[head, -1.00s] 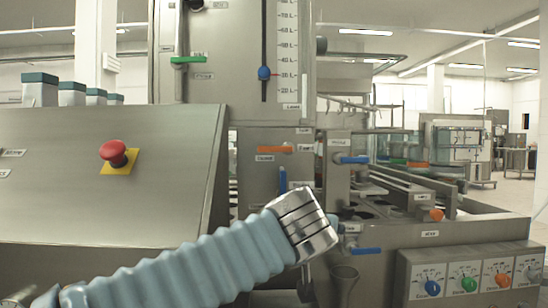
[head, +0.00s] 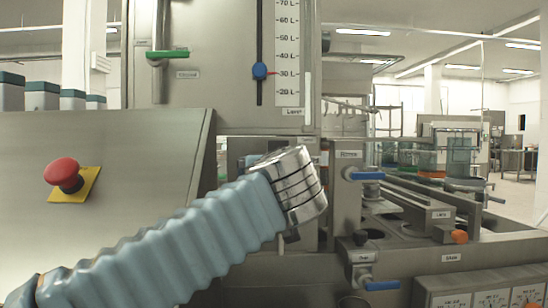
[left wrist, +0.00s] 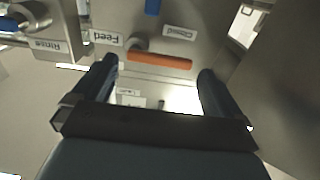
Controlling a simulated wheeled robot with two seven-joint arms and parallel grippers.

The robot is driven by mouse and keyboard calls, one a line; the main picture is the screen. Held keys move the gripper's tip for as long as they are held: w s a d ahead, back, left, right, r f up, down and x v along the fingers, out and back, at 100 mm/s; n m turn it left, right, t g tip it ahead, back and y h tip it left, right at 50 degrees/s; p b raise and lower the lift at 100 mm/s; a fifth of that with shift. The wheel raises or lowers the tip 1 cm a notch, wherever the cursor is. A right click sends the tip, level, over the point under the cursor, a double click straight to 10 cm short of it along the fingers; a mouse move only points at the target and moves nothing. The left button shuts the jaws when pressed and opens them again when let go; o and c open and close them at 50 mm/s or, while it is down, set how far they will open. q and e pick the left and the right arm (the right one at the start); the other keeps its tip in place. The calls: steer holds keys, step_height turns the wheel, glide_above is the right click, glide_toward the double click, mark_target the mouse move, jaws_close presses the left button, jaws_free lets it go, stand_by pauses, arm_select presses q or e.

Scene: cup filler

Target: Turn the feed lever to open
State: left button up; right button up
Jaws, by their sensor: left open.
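The feed lever is an orange handle (left wrist: 160,61) lying level in the left wrist view, on a grey metal panel. That view is upside down, with a "Feed" label and a "Closed" label by the lever. My left gripper (left wrist: 157,72) is open, its dark fingers on either side of the lever with a gap at each end. I see no contact. In the head view my left wrist (head: 290,185) covers the lever.
A red button (head: 63,173) sits on the sloped panel at left. A green lever (head: 168,54) and a blue slider (head: 260,71) are above. Blue-handled levers (head: 367,176) (head: 382,285) stand to the right. A blue part (left wrist: 152,6) is near the feed lever.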

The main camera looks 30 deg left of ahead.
arm_select(q)
steer(key=shift+p+x, duration=0.3)
steer(key=shift+x, duration=1.4)
steer(key=shift+c, duration=0.3)
